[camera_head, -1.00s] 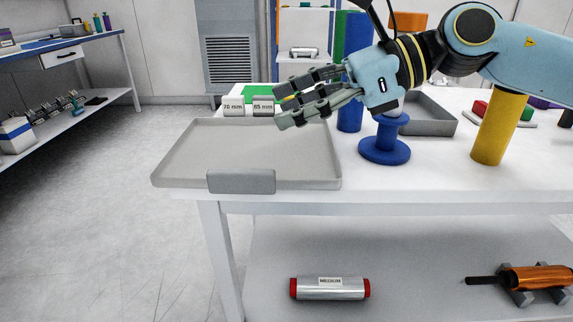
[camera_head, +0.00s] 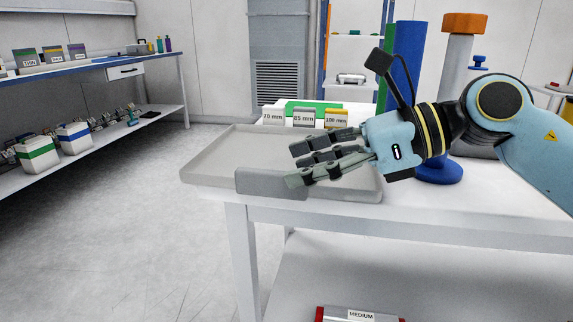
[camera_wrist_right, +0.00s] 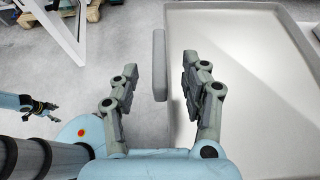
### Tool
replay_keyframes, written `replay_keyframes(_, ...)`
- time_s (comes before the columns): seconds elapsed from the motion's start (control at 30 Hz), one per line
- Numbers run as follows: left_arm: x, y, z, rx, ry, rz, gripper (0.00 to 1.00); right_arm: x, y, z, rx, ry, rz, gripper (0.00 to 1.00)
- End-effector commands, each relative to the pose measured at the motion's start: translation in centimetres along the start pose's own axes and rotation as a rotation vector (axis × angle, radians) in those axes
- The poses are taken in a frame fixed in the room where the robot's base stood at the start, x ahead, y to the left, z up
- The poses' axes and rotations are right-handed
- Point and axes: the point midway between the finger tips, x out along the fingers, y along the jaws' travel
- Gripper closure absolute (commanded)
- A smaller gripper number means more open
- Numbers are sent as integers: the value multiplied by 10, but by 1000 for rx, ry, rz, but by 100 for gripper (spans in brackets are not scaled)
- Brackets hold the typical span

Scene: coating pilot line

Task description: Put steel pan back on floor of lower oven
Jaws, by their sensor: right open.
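The steel pan (camera_head: 225,160) is a shallow grey tray lying on the white table, its left end at the table's left end. Its plain grey handle (camera_head: 270,184) is at the front edge. My right gripper (camera_head: 292,164) is open and empty, its fingertips over the pan's front part, close to the handle. In the right wrist view the handle (camera_wrist_right: 159,65) shows between the two open fingers (camera_wrist_right: 157,70), with the pan (camera_wrist_right: 250,75) to the right. My left gripper (camera_wrist_right: 44,106) shows small at the left of that view; its opening is unclear. No oven is in view.
Labelled blocks (camera_head: 304,117) stand behind the pan. A blue spool (camera_head: 438,170) and a tall blue cylinder (camera_head: 408,70) stand to the right. A red-ended cylinder (camera_head: 360,315) lies below the table. A blue-topped bench (camera_head: 95,68) stands at left, with open floor between.

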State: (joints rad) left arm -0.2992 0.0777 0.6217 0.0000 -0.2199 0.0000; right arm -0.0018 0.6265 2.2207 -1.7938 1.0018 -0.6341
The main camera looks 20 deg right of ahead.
Motion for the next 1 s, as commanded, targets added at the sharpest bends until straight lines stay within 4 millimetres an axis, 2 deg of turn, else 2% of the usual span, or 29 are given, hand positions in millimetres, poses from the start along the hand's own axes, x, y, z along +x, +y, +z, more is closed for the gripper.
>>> replay_keyframes(0.17,2,2,1,-1,-2,2,28,7,0,0,2,-3,0,54)
replay_keyframes(0.53,8,0,5,1,-9,-1,28,49,0,0,3,-4,0,54)
replay_keyframes(0.87,8,-2,3,2,-7,-3,28,54,0,0,1,1,1,54)
replay_keyframes(1.0,8,-2,3,2,-7,-3,28,54,0,0,1,1,1,72)
